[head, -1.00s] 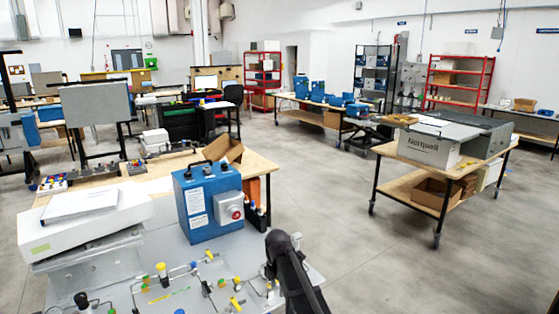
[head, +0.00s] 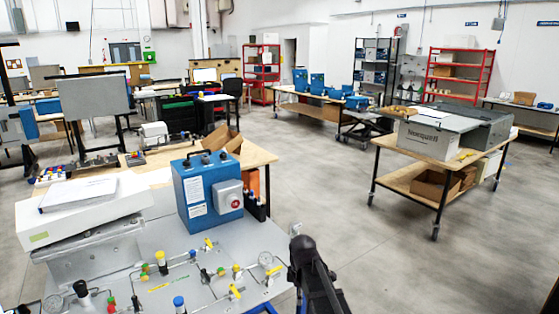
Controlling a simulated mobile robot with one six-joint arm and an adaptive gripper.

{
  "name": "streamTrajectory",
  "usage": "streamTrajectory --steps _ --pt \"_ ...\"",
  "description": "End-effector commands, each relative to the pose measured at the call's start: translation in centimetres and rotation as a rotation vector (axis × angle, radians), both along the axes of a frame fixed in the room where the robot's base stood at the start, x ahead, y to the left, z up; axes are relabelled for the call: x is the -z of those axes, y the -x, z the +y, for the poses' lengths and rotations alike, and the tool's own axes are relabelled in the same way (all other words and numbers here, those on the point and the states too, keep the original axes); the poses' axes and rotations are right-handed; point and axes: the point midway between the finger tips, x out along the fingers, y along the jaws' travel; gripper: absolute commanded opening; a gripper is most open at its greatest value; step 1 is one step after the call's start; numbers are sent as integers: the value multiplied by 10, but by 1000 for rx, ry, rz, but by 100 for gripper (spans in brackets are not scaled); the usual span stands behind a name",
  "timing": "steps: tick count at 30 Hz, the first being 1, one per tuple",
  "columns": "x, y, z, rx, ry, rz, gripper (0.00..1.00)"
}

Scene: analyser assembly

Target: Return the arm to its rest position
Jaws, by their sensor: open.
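A dark part of my own arm (head: 315,275) rises from the bottom edge, right of centre in the head view. It stands beside the right edge of the grey panel bench. I cannot make out any fingertips, so my gripper does not show. Nothing held by the arm is visible.
The grey panel (head: 205,265) carries thin pipes, coloured valves and gauges. A blue box (head: 207,190) with a red knob stands behind it. A white case (head: 90,215) is at left. A wheeled table (head: 395,185) stands at right. The floor (head: 410,275) between is clear.

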Motion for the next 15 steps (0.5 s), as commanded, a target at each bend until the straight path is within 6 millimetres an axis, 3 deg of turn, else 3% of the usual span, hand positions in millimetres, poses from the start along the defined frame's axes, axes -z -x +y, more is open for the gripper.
streamTrajectory --steps 1,15 --pt "6 12 -9 79 0 0 57" --pt "31 79 -68 842 0 0 57"
